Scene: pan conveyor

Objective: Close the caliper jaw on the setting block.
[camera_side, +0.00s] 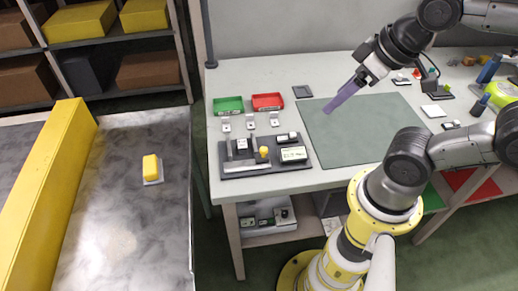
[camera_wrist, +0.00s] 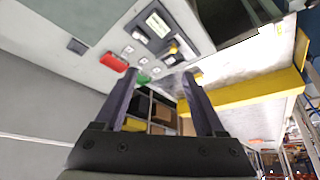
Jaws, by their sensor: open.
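The caliper fixture has a dark base plate (camera_side: 272,170) near the left front edge of the table. On it are a grey upright part (camera_side: 229,150), a small block with a pale face (camera_side: 242,145), a yellow knob (camera_side: 264,152) and a pale display (camera_side: 293,154). I cannot tell for sure which part is the movable jaw and which the setting block. The wrist view shows the display (camera_wrist: 158,24) and yellow knob (camera_wrist: 173,49) beyond my fingers. My gripper (camera_side: 329,109) is open and empty, raised above the green mat, right of the fixture and apart from it.
A green tray (camera_side: 228,105) and a red tray (camera_side: 267,101) stand behind the fixture, with several small pale pieces in front of them. The green mat (camera_side: 355,135) is mostly bare. Small tools crowd the table's right. A conveyor with a yellow-topped item (camera_side: 151,168) runs at left.

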